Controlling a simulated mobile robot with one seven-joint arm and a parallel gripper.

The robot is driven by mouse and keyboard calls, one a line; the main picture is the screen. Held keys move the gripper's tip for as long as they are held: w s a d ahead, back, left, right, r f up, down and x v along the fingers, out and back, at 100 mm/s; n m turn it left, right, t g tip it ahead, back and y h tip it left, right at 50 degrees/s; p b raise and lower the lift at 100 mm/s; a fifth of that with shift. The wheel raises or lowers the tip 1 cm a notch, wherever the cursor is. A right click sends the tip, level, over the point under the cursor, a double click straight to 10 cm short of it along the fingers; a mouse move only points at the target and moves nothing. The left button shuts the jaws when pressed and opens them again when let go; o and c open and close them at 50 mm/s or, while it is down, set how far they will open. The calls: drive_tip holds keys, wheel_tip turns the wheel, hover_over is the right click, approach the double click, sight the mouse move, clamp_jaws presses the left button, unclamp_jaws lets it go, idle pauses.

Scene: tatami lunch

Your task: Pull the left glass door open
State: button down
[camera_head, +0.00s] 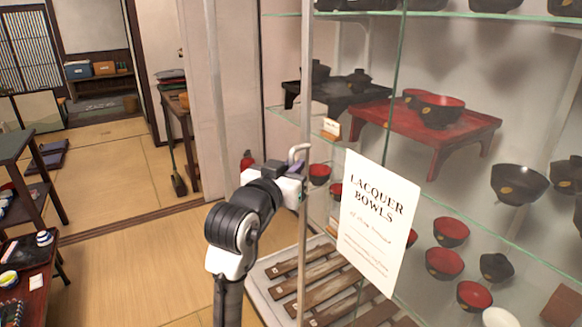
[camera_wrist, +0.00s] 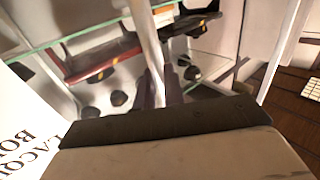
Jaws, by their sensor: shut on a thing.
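The glass cabinet fills the right of the head view. My gripper (camera_head: 296,183) is at the handle, at mid-height of the cabinet. In the wrist view, the dark fingers of my gripper (camera_wrist: 160,90) are closed around a pale metal bar (camera_wrist: 147,35), which looks like the handle. The fingers partly hide the grip. I cannot tell whether the left glass door stands ajar.
A white "Lacquer Bowls" sign (camera_head: 378,215) is on the glass, right of my gripper. Bowls and a red low table (camera_head: 425,130) stand on shelves inside. Wooden floor (camera_head: 140,255) is clear left of my arm. A dark table (camera_head: 30,285) with small items stands at far left.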

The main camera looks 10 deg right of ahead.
drive_tip(key=c, duration=1.6)
unclamp_jaws()
drive_tip(key=b+v, duration=0.2)
drive_tip(key=v, duration=1.1)
drive_tip(key=shift+s+a, duration=0.25)
drive_tip(key=shift+s, duration=0.1)
